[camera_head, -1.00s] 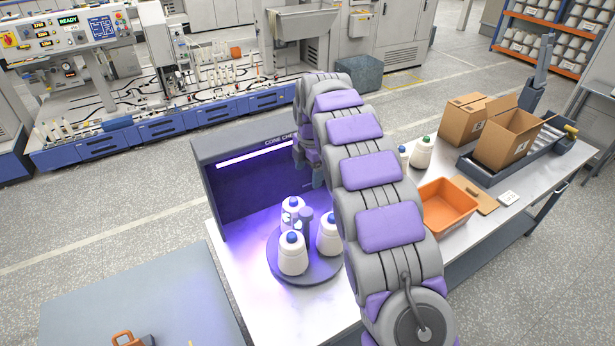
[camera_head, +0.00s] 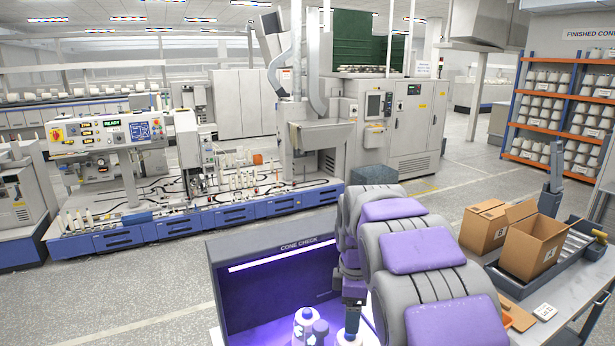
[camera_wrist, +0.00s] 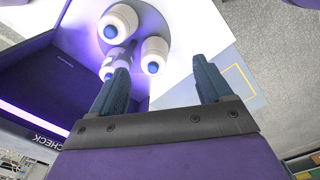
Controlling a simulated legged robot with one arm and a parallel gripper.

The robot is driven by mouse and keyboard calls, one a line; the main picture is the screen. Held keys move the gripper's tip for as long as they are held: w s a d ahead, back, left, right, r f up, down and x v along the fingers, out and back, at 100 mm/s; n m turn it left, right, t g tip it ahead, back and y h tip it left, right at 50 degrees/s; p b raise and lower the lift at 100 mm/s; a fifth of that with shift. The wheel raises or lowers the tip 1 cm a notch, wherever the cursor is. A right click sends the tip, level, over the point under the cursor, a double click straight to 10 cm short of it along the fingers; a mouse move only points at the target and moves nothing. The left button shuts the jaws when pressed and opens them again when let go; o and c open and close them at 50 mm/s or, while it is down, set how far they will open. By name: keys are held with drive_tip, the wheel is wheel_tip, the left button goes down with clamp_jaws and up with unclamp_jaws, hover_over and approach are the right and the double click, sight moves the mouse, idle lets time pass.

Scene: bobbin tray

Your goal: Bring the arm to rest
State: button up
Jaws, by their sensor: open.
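My gripper (camera_wrist: 162,72) is open with nothing between its two dark fingers. In the head view it (camera_head: 353,292) hangs at the right side of the cone check booth (camera_head: 268,285), with my bulky grey and purple arm covering much of the area beside it. The head view cuts off the plate and the cones' lower parts.
An orange bin's edge (camera_head: 520,317) shows beside my arm. A long blue-fronted machine (camera_head: 225,217) stands behind, with open floor at the left (camera_head: 150,310).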

drive_tip(key=s+d+f+m+b, duration=0.1)
drive_tip(key=s+m, duration=0.4)
drive_tip(key=s, duration=0.7)
drive_tip(key=s+d+f+m+g+b, duration=0.1)
drive_tip(key=s+f+m+b, duration=0.3)
drive_tip(key=s, duration=0.9)
drive_tip(key=s+d+f+m+g+b, duration=0.1)
drive_tip(key=s+f+m, duration=0.4)
drive_tip(key=s, duration=0.8)
drive_tip(key=shift+s+d+f+m+b, duration=0.15)
drive_tip(key=shift+d+m+b, duration=0.45)
drive_tip(key=shift+m, duration=0.6)
